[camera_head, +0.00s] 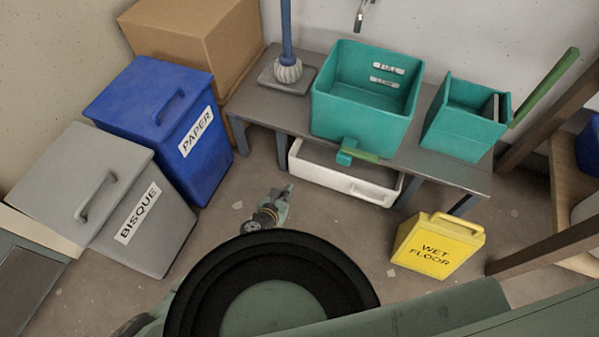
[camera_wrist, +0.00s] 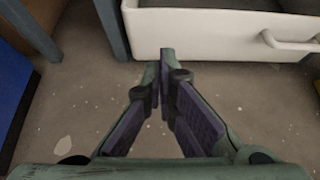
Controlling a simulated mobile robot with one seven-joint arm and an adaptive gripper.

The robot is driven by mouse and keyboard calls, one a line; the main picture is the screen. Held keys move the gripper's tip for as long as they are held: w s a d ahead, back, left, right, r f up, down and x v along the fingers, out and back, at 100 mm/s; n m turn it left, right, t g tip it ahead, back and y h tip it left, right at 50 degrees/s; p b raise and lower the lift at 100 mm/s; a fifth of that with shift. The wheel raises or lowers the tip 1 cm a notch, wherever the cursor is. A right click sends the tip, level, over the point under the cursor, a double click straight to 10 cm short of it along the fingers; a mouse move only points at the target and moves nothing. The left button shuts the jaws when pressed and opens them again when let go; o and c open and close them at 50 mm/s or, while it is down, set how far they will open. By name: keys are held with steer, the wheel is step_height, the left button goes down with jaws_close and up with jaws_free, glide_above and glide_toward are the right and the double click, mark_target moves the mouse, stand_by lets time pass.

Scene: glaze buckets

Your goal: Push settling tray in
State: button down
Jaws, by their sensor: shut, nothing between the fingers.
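The settling tray (camera_head: 335,178) is a white drawer-like tray with a handle on its front. It sits low under the grey bench, below the large teal bucket, with its front part sticking out past the bench edge. In the wrist view its white front (camera_wrist: 200,34) spans the top right, with the handle (camera_wrist: 290,42) at the far right. My gripper (camera_head: 287,188) is shut and empty. In the wrist view my gripper (camera_wrist: 164,55) points at the lower left part of the tray front; whether the tips touch it I cannot tell. The tray's rear is hidden under the bench.
The large teal bucket (camera_head: 345,120) with a spigot stands on the bench (camera_head: 262,108), beside a smaller teal bin (camera_head: 462,125). A blue PAPER bin (camera_head: 150,105) and grey BISQUE bin (camera_head: 110,180) stand left. A yellow wet-floor sign (camera_head: 437,247) stands right. Bench legs flank the tray.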

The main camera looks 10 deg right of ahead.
mark_target(302, 163)
steer(key=x, duration=0.3)
steer(key=b+x, duration=0.1)
steer(key=x, duration=0.3)
steer(key=r+x, duration=0.1)
steer(key=x, duration=0.2)
steer(key=shift+w+d+f+b, duration=0.2)
steer(key=shift+w+d+b, duration=0.2)
steer(key=shift+w, duration=0.1)
steer(key=shift+w+d, duration=0.35)
steer(key=shift+w, duration=0.25)
steer(key=shift+w+d, duration=0.55)
steer(key=shift+w, duration=0.35)
steer(key=shift+r, duration=0.1)
steer(key=shift+w+a, duration=0.1)
